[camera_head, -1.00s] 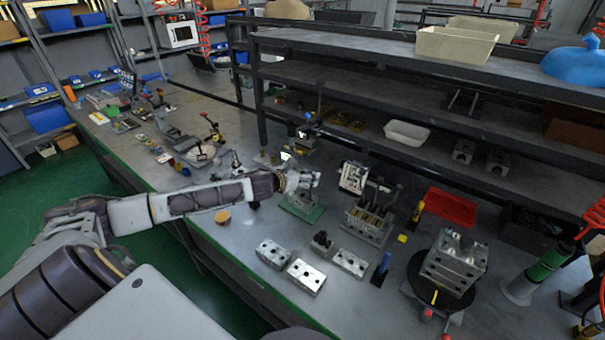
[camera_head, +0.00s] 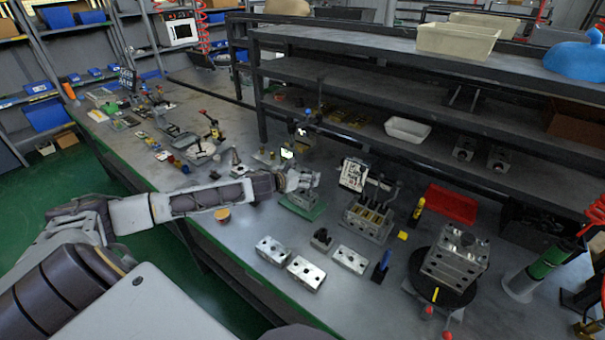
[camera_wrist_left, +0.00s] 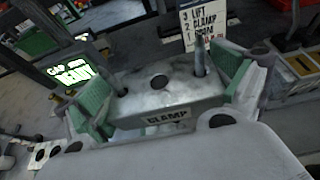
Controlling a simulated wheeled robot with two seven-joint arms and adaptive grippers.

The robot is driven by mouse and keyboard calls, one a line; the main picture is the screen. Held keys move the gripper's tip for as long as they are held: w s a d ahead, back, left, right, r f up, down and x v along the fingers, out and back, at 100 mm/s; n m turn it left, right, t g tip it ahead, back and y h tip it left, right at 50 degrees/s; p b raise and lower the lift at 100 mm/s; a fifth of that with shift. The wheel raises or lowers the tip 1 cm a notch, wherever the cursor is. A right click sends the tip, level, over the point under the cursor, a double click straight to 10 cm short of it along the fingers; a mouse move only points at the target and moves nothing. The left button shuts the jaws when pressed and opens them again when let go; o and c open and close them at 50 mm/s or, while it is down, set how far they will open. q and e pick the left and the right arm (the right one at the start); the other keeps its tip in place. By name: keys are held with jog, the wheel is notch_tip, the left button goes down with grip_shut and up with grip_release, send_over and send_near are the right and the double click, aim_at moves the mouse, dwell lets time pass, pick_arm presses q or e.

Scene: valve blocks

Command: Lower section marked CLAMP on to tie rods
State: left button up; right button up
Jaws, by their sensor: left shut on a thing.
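The grey metal section marked CLAMP (camera_wrist_left: 160,92) fills the middle of the left wrist view, label facing the camera. My left gripper (camera_wrist_left: 163,92) is shut on it, with a green pad at each side. One tie rod (camera_wrist_left: 200,57) stands up at the section's right end, and a shorter rod tip (camera_wrist_left: 119,84) shows at the left. How far down the rods the section sits cannot be told. In the head view my left gripper (camera_head: 302,182) is over a green base plate (camera_head: 303,208) and hides most of the section. My right gripper is not in view.
A lit sign (camera_head: 287,154) and an instruction board (camera_head: 353,174) stand behind the gripper. A valve block (camera_head: 368,220) is to its right. Silver blocks (camera_head: 306,273) lie in front. A red tray (camera_head: 451,205) and a block on a black turntable (camera_head: 455,262) are farther right.

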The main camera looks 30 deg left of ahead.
aim_at(303, 192)
pick_arm(q)
jog(key=shift+f, duration=0.4)
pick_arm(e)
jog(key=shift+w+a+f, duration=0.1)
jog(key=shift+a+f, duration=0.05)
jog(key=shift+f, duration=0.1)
pick_arm(q)
jog(key=shift+f+b, duration=0.1)
jog(key=shift+b, duration=0.2)
jog(key=shift+f, duration=0.25)
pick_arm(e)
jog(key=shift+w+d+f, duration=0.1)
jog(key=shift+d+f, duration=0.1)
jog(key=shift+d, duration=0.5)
pick_arm(q)
jog(key=shift+f+b, duration=0.5)
jog(key=shift+f, duration=0.15)
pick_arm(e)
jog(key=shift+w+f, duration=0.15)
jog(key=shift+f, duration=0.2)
pick_arm(q)
jog(key=shift+f+b, duration=0.65)
jog(key=shift+f, duration=0.5)
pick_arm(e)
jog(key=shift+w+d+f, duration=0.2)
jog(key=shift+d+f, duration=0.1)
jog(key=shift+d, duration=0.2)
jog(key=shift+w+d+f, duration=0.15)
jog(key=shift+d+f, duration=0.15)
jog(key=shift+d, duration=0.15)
